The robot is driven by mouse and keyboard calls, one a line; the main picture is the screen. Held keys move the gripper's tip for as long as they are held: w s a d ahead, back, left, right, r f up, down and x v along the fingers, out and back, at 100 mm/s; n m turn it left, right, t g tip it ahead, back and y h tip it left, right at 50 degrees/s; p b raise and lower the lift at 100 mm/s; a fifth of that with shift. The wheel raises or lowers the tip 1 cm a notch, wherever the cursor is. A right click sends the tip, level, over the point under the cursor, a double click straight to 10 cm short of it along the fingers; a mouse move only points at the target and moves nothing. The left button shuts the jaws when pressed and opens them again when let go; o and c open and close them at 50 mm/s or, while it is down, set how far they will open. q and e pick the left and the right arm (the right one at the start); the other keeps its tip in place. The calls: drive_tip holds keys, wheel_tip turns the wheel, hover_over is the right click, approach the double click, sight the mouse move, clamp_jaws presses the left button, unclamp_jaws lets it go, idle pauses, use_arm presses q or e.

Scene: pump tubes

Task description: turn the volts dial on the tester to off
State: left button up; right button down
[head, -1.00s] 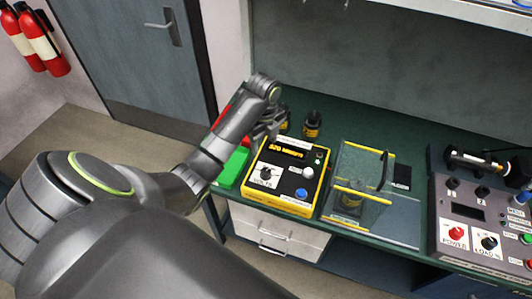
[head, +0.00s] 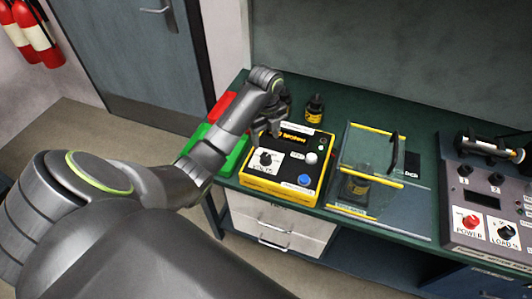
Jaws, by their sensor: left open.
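The tester (head: 282,192) is a yellow box with a black and white top, standing on the green bench. Its black dial (head: 266,158) sits on the white panel at the left of the top. A display, a white knob (head: 311,158) and a blue button (head: 304,180) are also on the top. The dial's exact setting is too small to read. I cannot see contact with the dial. My right gripper is not in view.
A green tray (head: 234,157) and a red tray (head: 221,106) lie left of the tester, partly behind my arm. A clear guard box (head: 370,140) with yellow edges stands to the right. A grey control panel (head: 485,212) is at far right.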

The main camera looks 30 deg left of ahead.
sight(266, 156)
use_arm(q)
wheel_tip(266, 156, down, 4)
drive_tip(key=b, duration=0.2)
drive_tip(key=shift+r+b, duration=0.2)
drive_tip(key=shift+b, duration=0.15)
drive_tip(key=shift+f, duration=2.85)
